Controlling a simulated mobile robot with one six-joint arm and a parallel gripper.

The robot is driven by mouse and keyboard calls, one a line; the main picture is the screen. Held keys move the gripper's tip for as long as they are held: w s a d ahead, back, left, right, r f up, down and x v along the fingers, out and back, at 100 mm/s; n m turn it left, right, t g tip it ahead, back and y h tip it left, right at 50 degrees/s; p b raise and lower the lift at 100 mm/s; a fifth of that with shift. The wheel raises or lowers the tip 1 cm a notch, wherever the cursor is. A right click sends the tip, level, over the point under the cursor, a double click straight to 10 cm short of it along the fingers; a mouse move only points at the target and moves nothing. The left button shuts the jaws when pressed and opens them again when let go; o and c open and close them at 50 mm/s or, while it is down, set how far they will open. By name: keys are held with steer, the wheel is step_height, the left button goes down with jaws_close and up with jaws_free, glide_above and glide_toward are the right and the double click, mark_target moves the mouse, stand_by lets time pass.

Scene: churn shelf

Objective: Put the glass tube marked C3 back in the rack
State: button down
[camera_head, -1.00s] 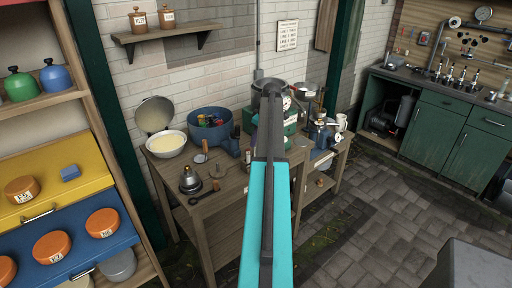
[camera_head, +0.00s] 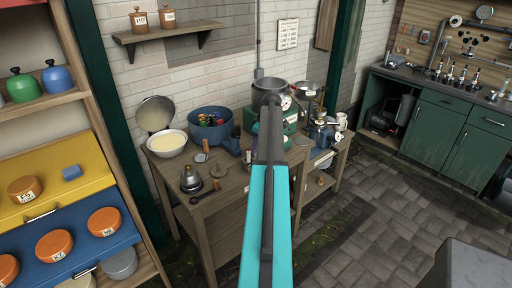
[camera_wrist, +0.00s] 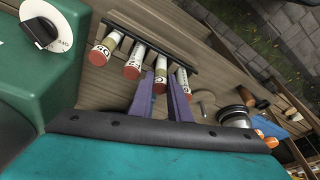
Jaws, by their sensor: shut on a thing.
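In the wrist view, my gripper (camera_wrist: 162,84) has its two purple fingers on either side of a glass tube (camera_wrist: 160,75) with a red end and a pale label. The fingers are shut on it. The label's mark is too small to read surely, so I cannot tell whether it is C3. The black rack (camera_wrist: 148,38) lies just beyond, with other red-ended tubes (camera_wrist: 103,52) beside the held one. I cannot tell how far the held tube sits in the rack. In the head view my arm hides the gripper, tube and rack.
A green machine with a white dial (camera_wrist: 40,33) stands close at the left in the wrist view. A metal kettle (camera_wrist: 234,115) is at the right. In the head view, the wooden table (camera_head: 222,180) holds a blue tub (camera_head: 208,136), a white bowl (camera_head: 167,151) and a pot (camera_head: 266,90).

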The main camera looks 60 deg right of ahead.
steer(key=shift+f, duration=0.15)
steer(key=c, duration=1.9)
jaws_free()
steer(key=shift+c, duration=0.2)
steer(key=b+v, duration=0.3)
steer(key=v, duration=0.9)
steer(key=shift+s, duration=0.15)
